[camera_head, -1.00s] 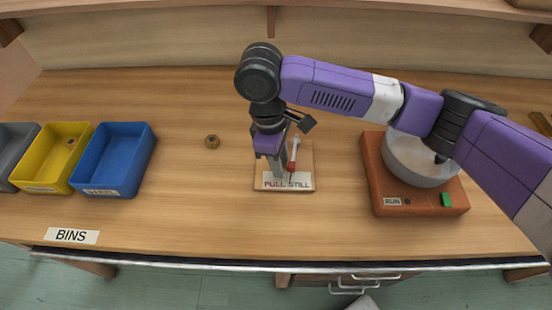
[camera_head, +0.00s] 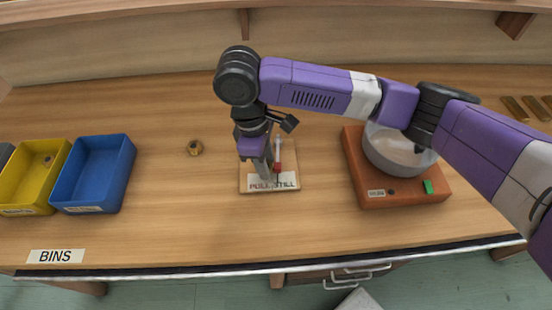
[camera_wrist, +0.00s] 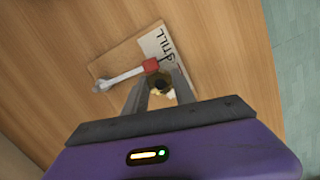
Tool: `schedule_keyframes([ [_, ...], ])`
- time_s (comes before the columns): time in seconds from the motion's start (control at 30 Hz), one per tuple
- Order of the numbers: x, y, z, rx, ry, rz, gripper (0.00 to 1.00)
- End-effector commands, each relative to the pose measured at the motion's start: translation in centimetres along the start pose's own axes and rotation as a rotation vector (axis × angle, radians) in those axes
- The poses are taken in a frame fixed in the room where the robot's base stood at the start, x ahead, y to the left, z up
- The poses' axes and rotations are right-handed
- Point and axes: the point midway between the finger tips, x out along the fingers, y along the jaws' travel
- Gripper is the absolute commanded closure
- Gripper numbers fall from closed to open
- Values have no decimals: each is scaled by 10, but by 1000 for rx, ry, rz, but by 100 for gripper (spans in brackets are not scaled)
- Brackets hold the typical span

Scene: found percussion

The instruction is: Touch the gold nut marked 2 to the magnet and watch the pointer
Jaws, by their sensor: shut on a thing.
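My gripper (camera_wrist: 158,88) is shut on a small gold nut (camera_wrist: 160,83); no number on it can be read. It also shows in the head view, where my gripper (camera_head: 265,174) is low over the left part of the wooden pointer board (camera_head: 290,157). The board's white card (camera_head: 284,181) reads PULL and STILL. A pale rod with a red end (camera_head: 277,167), which looks like the magnet and pointer, hangs just right of my fingers. In the wrist view the red end (camera_wrist: 151,65) is right beside the nut; I cannot tell whether they touch. A thin dark tip points down at the card.
Another brown-gold nut (camera_head: 195,147) lies on the table left of the board. The blue bin (camera_head: 127,165) and yellow bin (camera_head: 62,160) stand at the left; the yellow one holds a nut. A red-brown machine (camera_head: 405,198) with a grey bowl stands right. Bare table separates them.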

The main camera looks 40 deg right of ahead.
Motion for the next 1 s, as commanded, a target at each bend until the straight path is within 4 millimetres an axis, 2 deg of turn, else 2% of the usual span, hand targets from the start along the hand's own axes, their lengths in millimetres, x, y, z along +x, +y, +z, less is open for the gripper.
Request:
schedule_keyframes([
  [1.0,1,2,9,0,-1,0,100],
])
